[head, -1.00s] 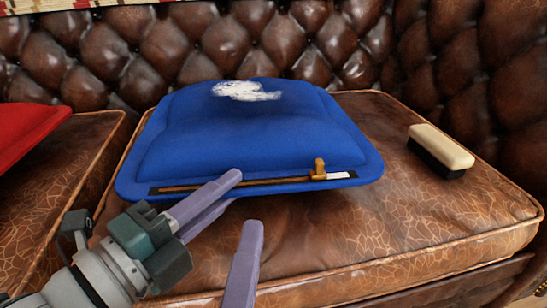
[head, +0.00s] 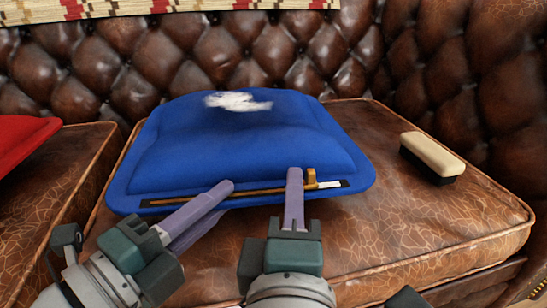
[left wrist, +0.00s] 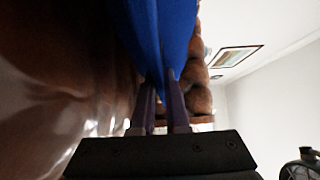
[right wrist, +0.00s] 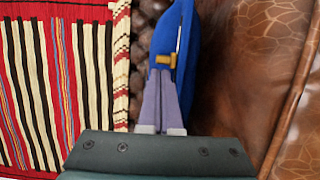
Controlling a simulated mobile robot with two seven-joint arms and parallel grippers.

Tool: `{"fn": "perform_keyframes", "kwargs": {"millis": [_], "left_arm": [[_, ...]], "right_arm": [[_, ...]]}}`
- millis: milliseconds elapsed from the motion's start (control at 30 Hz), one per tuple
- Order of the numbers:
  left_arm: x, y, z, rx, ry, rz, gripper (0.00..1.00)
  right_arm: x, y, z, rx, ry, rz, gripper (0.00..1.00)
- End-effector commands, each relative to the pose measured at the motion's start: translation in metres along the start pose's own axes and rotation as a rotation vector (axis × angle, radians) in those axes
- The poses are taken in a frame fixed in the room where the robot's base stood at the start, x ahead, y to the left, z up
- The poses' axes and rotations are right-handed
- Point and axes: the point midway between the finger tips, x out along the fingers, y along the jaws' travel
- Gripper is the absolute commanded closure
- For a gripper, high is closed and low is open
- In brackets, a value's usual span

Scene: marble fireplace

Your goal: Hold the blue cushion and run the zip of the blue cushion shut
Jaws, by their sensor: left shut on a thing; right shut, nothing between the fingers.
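The blue cushion (head: 240,145) lies on the brown leather seat, with a white fluffy patch (head: 238,101) on its top. A zip (head: 245,193) runs along its front edge in a black strip. Its brass slider (head: 311,178) stands near the right end, with a short white stretch to its right. My left gripper (head: 228,186) is shut on the cushion's front edge; the left wrist view shows blue fabric (left wrist: 165,40) between its fingers. My right gripper (head: 294,172) is shut and empty, its tips just left of the slider. In the right wrist view they look close to the slider (right wrist: 165,61); contact is unclear.
A cream and black brush (head: 432,157) lies on the seat right of the cushion. A red cushion (head: 22,138) is at the far left. The tufted sofa back (head: 220,50) rises behind, with a striped textile (head: 110,10) above. The seat front is bare.

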Motion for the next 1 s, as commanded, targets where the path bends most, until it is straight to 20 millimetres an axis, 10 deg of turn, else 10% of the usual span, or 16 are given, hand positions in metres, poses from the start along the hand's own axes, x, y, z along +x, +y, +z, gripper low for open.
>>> {"fn": "perform_keyframes", "kwargs": {"millis": [500,1000], "left_arm": [[0.000,0.000,-0.001,0.000,0.001,-0.001,1.00],[0.000,0.000,0.001,0.000,-0.002,0.000,1.00]], "right_arm": [[0.011,0.000,0.046,-0.002,-0.003,0.001,1.00],[0.009,0.000,0.036,0.001,-0.003,-0.001,1.00]]}}
